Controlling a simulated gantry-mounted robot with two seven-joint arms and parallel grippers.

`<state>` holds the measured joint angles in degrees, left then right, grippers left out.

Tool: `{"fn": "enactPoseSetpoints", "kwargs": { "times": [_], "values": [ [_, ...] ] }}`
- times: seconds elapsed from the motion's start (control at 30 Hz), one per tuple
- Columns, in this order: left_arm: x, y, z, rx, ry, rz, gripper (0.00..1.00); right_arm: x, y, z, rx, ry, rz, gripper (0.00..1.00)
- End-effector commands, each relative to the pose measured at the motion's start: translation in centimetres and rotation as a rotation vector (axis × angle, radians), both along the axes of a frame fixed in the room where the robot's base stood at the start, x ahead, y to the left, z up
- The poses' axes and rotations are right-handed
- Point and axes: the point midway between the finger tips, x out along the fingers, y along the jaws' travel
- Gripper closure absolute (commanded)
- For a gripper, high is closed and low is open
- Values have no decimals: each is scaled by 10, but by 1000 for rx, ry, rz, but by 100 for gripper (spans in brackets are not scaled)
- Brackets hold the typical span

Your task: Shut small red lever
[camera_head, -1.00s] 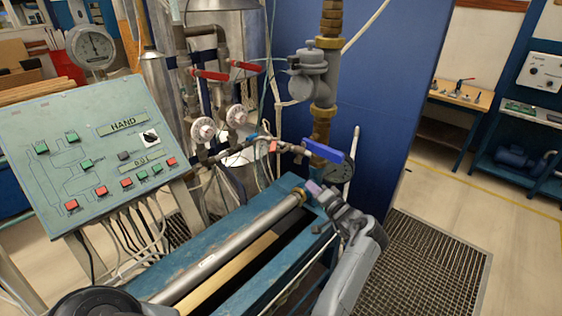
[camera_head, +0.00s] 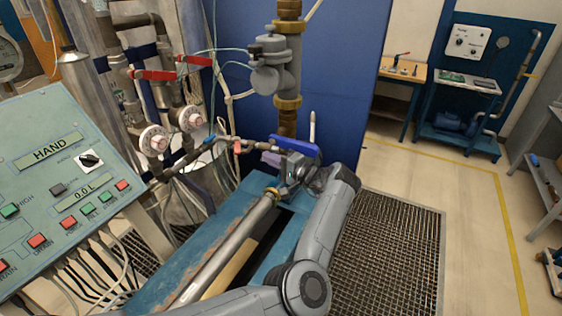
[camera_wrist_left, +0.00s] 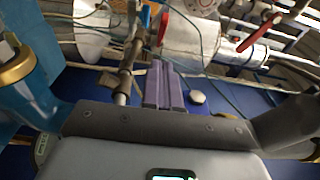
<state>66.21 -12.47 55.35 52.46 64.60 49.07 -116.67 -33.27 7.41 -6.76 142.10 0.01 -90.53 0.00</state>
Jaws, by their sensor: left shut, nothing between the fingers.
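The small red lever (camera_head: 237,147) sits on the thin horizontal pipe in the head view, left of the blue lever (camera_head: 297,145). In the left wrist view a red lever, apparently the same one, shows (camera_wrist_left: 162,28) just beyond the fingertips. My left gripper (camera_head: 271,160) has its purple fingers together, with nothing between them. It is just right of and slightly below the small red lever in the head view, with a visible gap. The purple fingers also show in the left wrist view (camera_wrist_left: 165,85). Contact with the lever cannot be made out. My right gripper is not in view.
Two larger red levers (camera_head: 153,75) are on the upright pipes behind. White round dials (camera_head: 153,140) stand below them. The control panel (camera_head: 70,180) is at left. The blue bench frame (camera_head: 185,245) lies below my gripper. Open floor grating (camera_head: 390,250) is at right.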

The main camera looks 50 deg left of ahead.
Motion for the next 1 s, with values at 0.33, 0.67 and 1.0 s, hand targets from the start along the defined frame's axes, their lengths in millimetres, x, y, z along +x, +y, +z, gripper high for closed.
{"fn": "enactPoseSetpoints", "kwargs": {
  "times": [0.33,0.67,1.0],
  "values": [
    [-26,40,1,1,1,0,100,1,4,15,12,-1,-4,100],
    [-41,49,0,0,0,0,100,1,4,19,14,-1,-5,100],
    [-42,50,0,0,0,-1,100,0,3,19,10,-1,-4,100]
  ]
}}
